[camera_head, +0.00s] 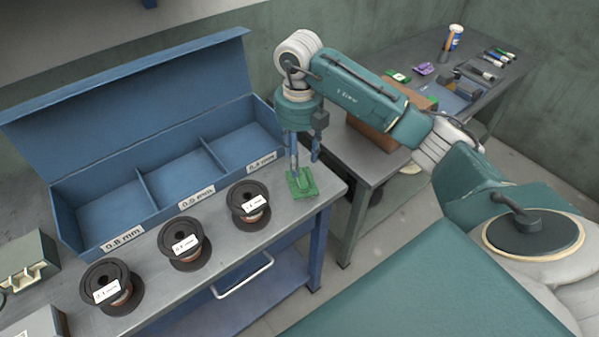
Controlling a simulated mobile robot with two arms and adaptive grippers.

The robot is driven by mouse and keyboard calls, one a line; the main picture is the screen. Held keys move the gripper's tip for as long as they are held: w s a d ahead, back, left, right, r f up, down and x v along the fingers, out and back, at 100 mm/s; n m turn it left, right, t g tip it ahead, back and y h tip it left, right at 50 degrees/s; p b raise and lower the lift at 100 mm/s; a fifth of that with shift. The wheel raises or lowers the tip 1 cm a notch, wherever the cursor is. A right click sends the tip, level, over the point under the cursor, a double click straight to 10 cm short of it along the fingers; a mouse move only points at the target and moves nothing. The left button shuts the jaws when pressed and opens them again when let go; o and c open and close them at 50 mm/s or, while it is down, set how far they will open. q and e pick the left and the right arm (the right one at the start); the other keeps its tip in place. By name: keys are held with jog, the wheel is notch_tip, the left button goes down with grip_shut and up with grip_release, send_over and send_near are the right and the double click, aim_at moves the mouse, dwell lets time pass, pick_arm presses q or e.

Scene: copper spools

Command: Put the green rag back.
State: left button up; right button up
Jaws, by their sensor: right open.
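The green rag (302,184) lies on the right end of the grey bench top, near its edge, to the right of a copper spool. My right gripper (304,162) points down right above the rag. Its jaws are open, and the fingertips are close to the rag. Whether they touch it cannot be told. My left gripper is not in view.
Three copper spools, (249,204), (185,244) and (111,287), stand along the bench (165,287). Behind them is an open blue box (130,206) with three empty labelled compartments. A second table (405,62) at the right holds a cardboard box, tools and small packets.

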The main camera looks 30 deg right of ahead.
notch_tip(320, 180, up, 5)
jog(key=shift+r, duration=0.15)
dwell(0.6)
